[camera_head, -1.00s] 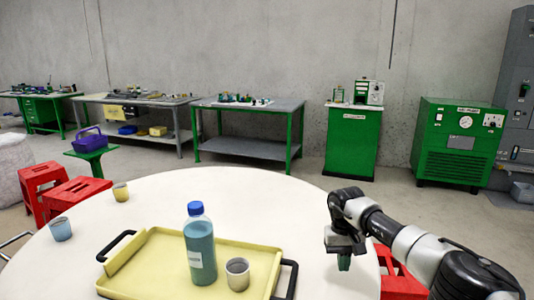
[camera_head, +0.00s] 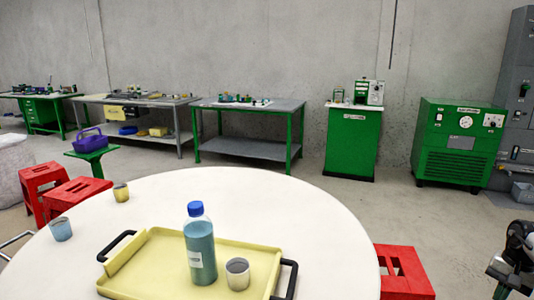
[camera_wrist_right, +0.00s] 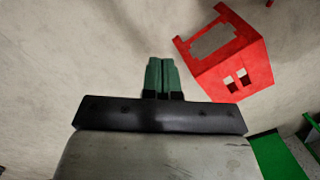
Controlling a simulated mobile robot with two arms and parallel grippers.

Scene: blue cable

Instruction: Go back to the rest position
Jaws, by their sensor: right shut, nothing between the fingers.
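My right gripper (camera_wrist_right: 163,76) shows in the right wrist view with its green fingers together and nothing between them, above bare floor. In the head view part of my right arm and gripper (camera_head: 502,288) is at the lower right edge, clear of the table and partly cut off by the frame. My left gripper is not in view.
A round white table (camera_head: 320,225) holds a yellow tray (camera_head: 150,285) with a blue-capped bottle (camera_head: 200,250) and a cup (camera_head: 238,274). Two more cups stand at the table's left. A red stool (camera_head: 405,272) is right of the table, also in the wrist view (camera_wrist_right: 215,65). Floor between stool and arm is clear.

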